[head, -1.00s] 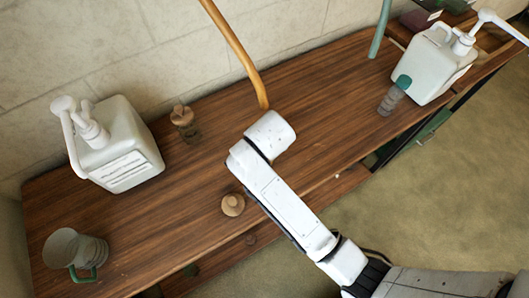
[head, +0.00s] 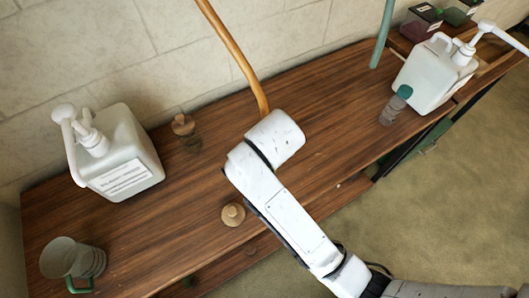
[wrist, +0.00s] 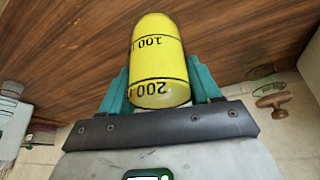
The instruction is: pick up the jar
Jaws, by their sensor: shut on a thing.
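In the wrist view my gripper (wrist: 160,88) has its teal fingers on either side of a yellow cylindrical jar (wrist: 158,60) with black rings and the marks 100 and 200. The gripper is shut on it. The wooden tabletop (wrist: 60,50) fills the view behind the jar. In the head view the gripper and the jar do not show; my white arm hides that part of the table.
In the head view, a white pump jug (head: 122,155) and a ribbed mug (head: 75,258) stand left. Wooden-stoppered bottles (head: 184,125) (head: 233,214) stand nearby. A second pump jug (head: 432,75) and a teal-capped bottle (head: 394,106) are right.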

